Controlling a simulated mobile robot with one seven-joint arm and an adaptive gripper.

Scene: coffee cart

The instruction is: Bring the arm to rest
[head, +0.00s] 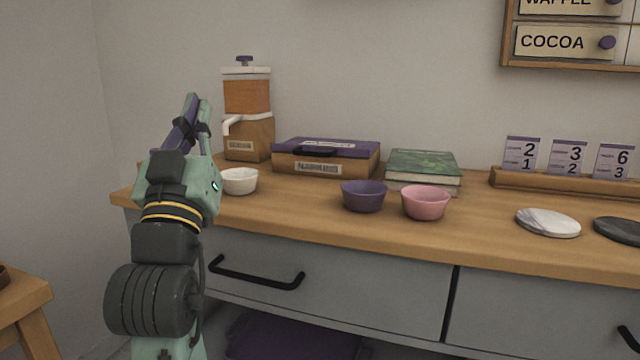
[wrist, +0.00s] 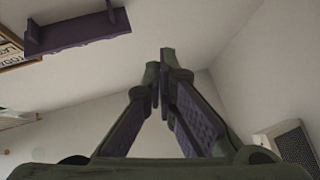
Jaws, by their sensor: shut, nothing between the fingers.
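My arm rises at the left of the head view, in front of the counter's left end. My gripper (head: 190,100) points up, above the counter top, with the wall behind it. In the wrist view my gripper (wrist: 162,65) has its two fingers together at the tips, with nothing between them.
The wooden counter (head: 300,212) holds a drink dispenser (head: 247,95), a white bowl (head: 240,182) close to my gripper, a purple-lidded box (head: 325,160), a purple bowl (head: 363,197), a pink bowl (head: 425,203) and a green book (head: 422,165). A purple shelf (wrist: 80,30) shows in the wrist view.

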